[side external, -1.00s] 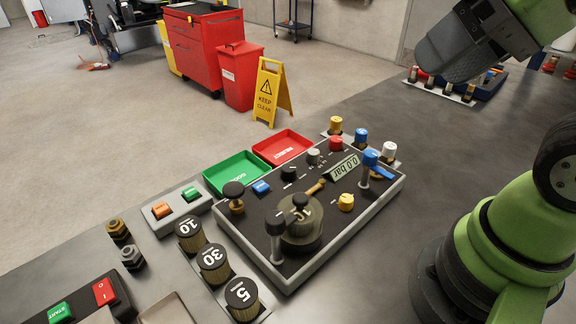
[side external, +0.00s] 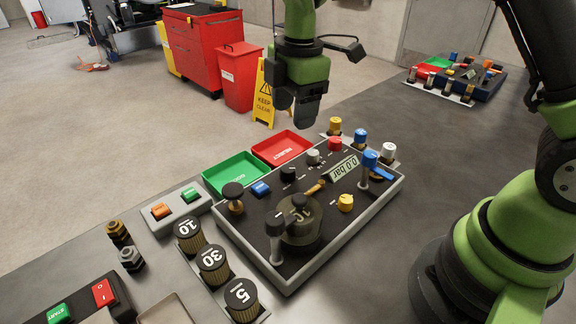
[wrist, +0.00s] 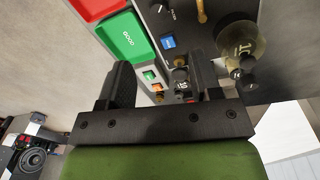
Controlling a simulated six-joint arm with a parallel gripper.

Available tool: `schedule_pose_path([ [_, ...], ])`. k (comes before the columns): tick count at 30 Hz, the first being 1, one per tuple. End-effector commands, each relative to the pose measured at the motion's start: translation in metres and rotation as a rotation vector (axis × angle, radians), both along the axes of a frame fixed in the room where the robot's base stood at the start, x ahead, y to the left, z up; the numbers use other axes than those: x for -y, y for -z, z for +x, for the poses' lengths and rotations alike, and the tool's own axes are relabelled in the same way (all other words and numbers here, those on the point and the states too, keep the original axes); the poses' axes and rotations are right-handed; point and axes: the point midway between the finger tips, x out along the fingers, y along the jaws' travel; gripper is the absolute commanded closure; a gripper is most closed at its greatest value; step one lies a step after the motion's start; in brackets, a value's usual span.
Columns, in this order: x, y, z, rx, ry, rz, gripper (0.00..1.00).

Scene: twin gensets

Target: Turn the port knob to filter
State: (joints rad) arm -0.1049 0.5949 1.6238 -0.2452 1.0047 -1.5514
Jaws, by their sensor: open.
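The near panel (side external: 341,235) carries several small knobs: a black knob (side external: 288,174), a grey knob (side external: 313,157), a red knob (side external: 336,143) and a yellow knob (side external: 345,202). My gripper (side external: 302,118) hangs above the far left side of this panel, pointing down, apart from all knobs. In the wrist view my gripper (wrist: 160,85) is open and empty, with the panel's blue button (wrist: 168,43) beyond the fingers.
A green tray (side external: 236,188) and a red tray (side external: 305,142) adjoin the panel. Upright levers (side external: 276,245) and a round gauge-like part (side external: 302,240) rise from it. Numbered cylinders (side external: 190,236) stand in front left. A second panel (side external: 486,85) is at the far right.

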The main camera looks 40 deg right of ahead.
Motion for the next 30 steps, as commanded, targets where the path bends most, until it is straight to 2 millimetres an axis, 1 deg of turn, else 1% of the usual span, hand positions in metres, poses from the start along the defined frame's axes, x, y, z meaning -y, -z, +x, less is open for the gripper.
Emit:
schedule_pose_path([
  [1, -0.001, 0.014, 0.004, -0.024, -0.061, -0.012, 0.42],
  [3, -0.002, 0.026, 0.008, -0.042, -0.13, -0.021, 0.42],
  [6, -0.002, 0.035, 0.011, -0.057, -0.186, -0.029, 0.42],
  [11, -0.002, 0.051, 0.011, -0.062, -0.201, -0.03, 0.42],
  [21, -0.002, 0.112, 0.01, -0.063, -0.198, -0.03, 0.42],
  [25, -0.002, 0.128, 0.01, -0.061, -0.197, -0.03, 0.42],
  [30, -0.002, 0.135, 0.011, -0.059, -0.196, -0.03, 0.42],
])
